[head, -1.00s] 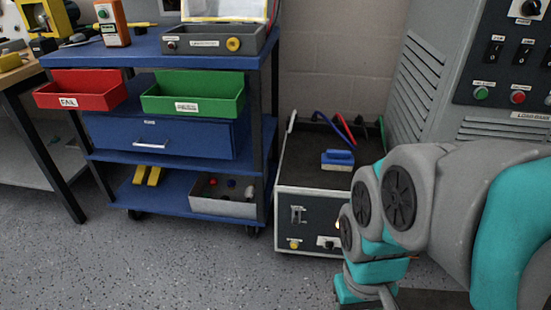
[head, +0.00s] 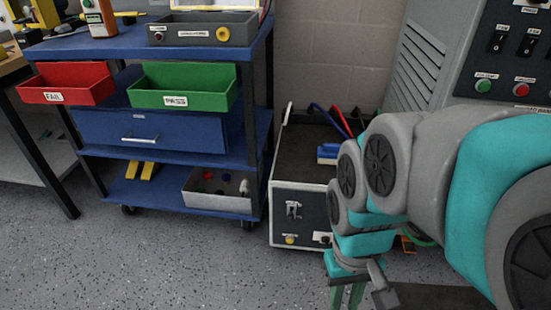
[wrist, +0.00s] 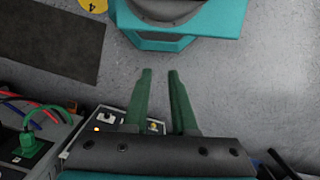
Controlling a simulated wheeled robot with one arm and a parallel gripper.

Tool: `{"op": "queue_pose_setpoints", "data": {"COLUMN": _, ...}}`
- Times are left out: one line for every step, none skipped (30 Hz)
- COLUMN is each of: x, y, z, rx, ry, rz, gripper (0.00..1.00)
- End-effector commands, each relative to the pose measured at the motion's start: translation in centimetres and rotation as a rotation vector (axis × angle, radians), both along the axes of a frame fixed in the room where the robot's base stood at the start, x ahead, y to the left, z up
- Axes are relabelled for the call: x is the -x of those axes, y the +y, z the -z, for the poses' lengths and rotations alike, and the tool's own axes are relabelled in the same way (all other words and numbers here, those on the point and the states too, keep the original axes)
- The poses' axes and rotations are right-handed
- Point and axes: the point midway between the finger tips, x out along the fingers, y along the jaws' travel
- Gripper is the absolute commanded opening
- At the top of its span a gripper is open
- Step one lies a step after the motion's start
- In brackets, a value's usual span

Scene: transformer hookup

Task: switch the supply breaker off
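A low supply box (head: 297,178) with a dark top and a dark, white-edged front panel stands on the floor right of the blue cart. A small lever switch (head: 293,209), which looks like the breaker, is on the panel's upper left. Part of the panel with a lit orange lamp (wrist: 96,129) shows there. My arm hides the box's right part.
The blue cart (head: 170,137) with red (head: 65,83) and green bins (head: 183,86) stands left. A grey cabinet (head: 425,60) with switches and buttons rises at the right.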

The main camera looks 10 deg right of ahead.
Motion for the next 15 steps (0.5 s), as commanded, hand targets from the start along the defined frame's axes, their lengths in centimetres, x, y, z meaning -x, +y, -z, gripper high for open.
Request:
{"op": "queue_pose_setpoints", "data": {"x": -1.0, "y": -0.1, "z": 0.1, "rx": 0.003, "ry": -0.005, "rz": 0.010, "gripper": 0.18}}
{"op": "queue_pose_setpoints", "data": {"x": -1.7, "y": -0.1, "z": 0.0, "rx": 0.005, "ry": -0.009, "rz": 0.016, "gripper": 0.15}}
{"op": "queue_pose_setpoints", "data": {"x": -2.7, "y": -0.2, "z": -0.1, "rx": 0.008, "ry": -0.012, "rz": 0.026, "gripper": 0.11}}
{"op": "queue_pose_setpoints", "data": {"x": -3.5, "y": -0.3, "z": -0.1, "rx": 0.011, "ry": -0.012, "rz": 0.035, "gripper": 0.07}}
{"op": "queue_pose_setpoints", "data": {"x": -4.3, "y": -0.3, "z": -0.1, "rx": 0.014, "ry": -0.014, "rz": 0.043, "gripper": 0.04}}
{"op": "queue_pose_setpoints", "data": {"x": -5.6, "y": -0.4, "z": -0.2, "rx": 0.018, "ry": -0.021, "rz": 0.055, "gripper": 0.00}}
{"op": "queue_pose_setpoints", "data": {"x": -6.5, "y": -0.5, "z": -0.3, "rx": 0.021, "ry": -0.025, "rz": 0.062, "gripper": 0.00}}
{"op": "queue_pose_setpoints", "data": {"x": -7.3, "y": -0.5, "z": -0.3, "rx": 0.025, "ry": -0.026, "rz": 0.071, "gripper": 0.00}}
{"op": "queue_pose_setpoints", "data": {"x": -8.5, "y": -0.6, "z": -0.3, "rx": 0.029, "ry": -0.031, "rz": 0.081, "gripper": 0.00}}
{"op": "queue_pose_setpoints", "data": {"x": -9.5, "y": -0.7, "z": -0.4, "rx": 0.033, "ry": -0.037, "rz": 0.089, "gripper": 0.00}}
{"op": "queue_pose_setpoints", "data": {"x": -10.4, "y": -0.7, "z": -0.4, "rx": 0.035, "ry": -0.042, "rz": 0.097, "gripper": 0.00}}
{"op": "queue_pose_setpoints", "data": {"x": -11.5, "y": -0.8, "z": -0.4, "rx": 0.039, "ry": -0.044, "rz": 0.105, "gripper": 0.00}}
{"op": "queue_pose_setpoints", "data": {"x": -12.5, "y": -0.8, "z": -0.4, "rx": 0.043, "ry": -0.049, "rz": 0.113, "gripper": 0.00}}
{"op": "queue_pose_setpoints", "data": {"x": -13.4, "y": -0.8, "z": -0.4, "rx": 0.045, "ry": -0.055, "rz": 0.119, "gripper": 0.00}}
{"op": "queue_pose_setpoints", "data": {"x": -14.5, "y": -0.9, "z": -0.3, "rx": 0.048, "ry": -0.060, "rz": 0.129, "gripper": 0.00}}
